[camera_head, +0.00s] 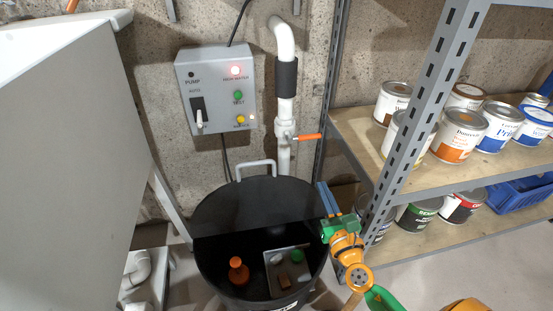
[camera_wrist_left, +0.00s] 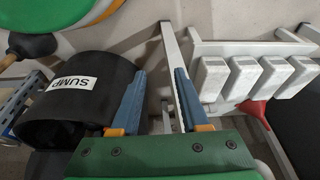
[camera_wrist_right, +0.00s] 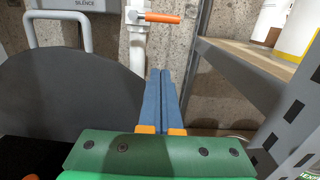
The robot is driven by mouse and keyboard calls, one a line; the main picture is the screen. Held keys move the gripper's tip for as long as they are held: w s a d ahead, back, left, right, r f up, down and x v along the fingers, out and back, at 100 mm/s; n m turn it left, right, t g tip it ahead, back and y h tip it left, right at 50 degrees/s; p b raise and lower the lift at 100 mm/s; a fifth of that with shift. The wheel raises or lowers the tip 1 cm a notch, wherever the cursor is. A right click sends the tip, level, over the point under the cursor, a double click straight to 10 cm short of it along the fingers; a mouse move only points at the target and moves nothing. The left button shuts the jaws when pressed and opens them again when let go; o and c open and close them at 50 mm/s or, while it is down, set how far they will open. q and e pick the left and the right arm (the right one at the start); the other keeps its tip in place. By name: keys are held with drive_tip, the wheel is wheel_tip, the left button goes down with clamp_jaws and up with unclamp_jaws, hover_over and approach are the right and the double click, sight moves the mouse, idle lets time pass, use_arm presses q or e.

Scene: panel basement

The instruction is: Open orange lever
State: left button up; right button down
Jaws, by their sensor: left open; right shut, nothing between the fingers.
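The orange lever (camera_head: 308,137) sticks out to the right from a valve on the white vertical pipe (camera_head: 285,108), below a black sleeve. In the right wrist view the orange lever (camera_wrist_right: 162,17) lies level near the top, beyond the fingertips. My right gripper (camera_head: 321,185) is shut and empty, below the lever and apart from it; its blue fingers (camera_wrist_right: 161,75) point up toward the pipe. My left gripper (camera_wrist_left: 160,75) is open and empty in the left wrist view and does not show in the head view.
A grey control box (camera_head: 217,88) with a red light is on the wall. A metal shelf (camera_head: 400,145) with paint cans is close on the right. A white tub (camera_head: 60,130) is on the left.

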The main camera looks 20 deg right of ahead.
sight(305, 137)
drive_tip(key=shift+w, duration=0.1)
drive_tip(key=x, duration=0.6)
drive_tip(key=shift+w+d, duration=0.1)
drive_tip(key=shift+d, duration=0.05)
use_arm(q)
wheel_tip(305, 137, down, 7)
drive_tip(key=p, duration=0.3)
drive_tip(key=shift+s+a+g, duration=0.15)
drive_tip(key=shift+s+g, duration=0.15)
drive_tip(key=shift+s, duration=0.15)
use_arm(e)
drive_tip(key=shift+w+d+r, duration=0.25)
drive_tip(key=shift+w+r, duration=0.75)
drive_tip(key=shift+w, duration=0.05)
drive_tip(key=shift+w+d+r, duration=0.25)
drive_tip(key=shift+w+r, duration=0.7)
drive_tip(key=shift+w, duration=0.15)
drive_tip(key=shift+r, duration=0.1)
use_arm(q)
drive_tip(key=shift+s+a+f+p, duration=0.1)
drive_tip(key=shift+s+f+p, duration=0.25)
drive_tip(key=shift+f, duration=0.1)
use_arm(e)
drive_tip(key=shift+r+n, duration=0.2)
drive_tip(key=shift+n, duration=0.2)
drive_tip(key=shift+d, duration=0.1)
